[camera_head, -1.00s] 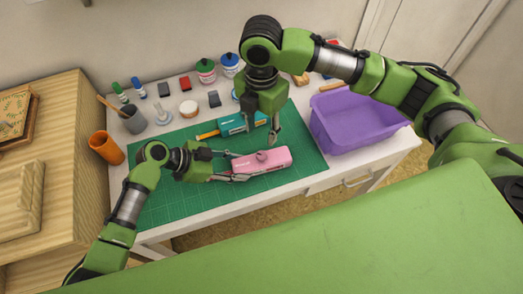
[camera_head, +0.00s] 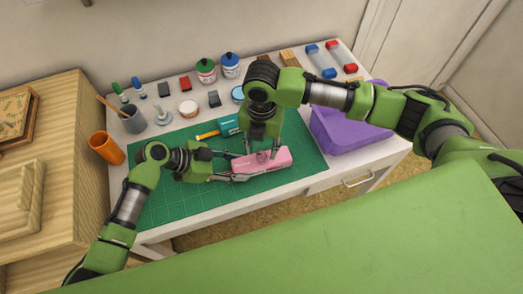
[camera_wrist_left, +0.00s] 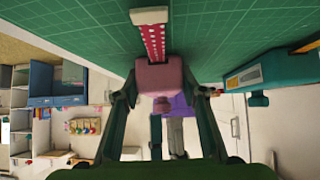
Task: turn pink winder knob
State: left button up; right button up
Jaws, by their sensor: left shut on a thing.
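The pink winder (camera_head: 270,163) lies on the green cutting mat (camera_head: 165,206), its small knob (camera_head: 263,155) on top. In the left wrist view the pink body (camera_wrist_left: 158,76) sits between my left fingers, with a pink dotted ribbon (camera_wrist_left: 153,42) ending in a pale tab (camera_wrist_left: 149,15). My left gripper (camera_head: 238,168) is shut on the winder's left end. My right gripper (camera_head: 261,152) points down over the winder, its fingers apart on either side of the knob. Whether they touch the knob cannot be told. The knob also shows in the left wrist view (camera_wrist_left: 162,104).
A teal winder (camera_head: 229,125) with a yellow-orange strip lies just behind the pink one. A purple bin (camera_head: 350,132) stands at the right. Ink jars, inkpads and an orange cup (camera_head: 106,147) line the back and left. The mat's front left is clear.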

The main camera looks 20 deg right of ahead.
aim_at(262, 157)
jog(key=shift+f, duration=1.1)
grip_shut()
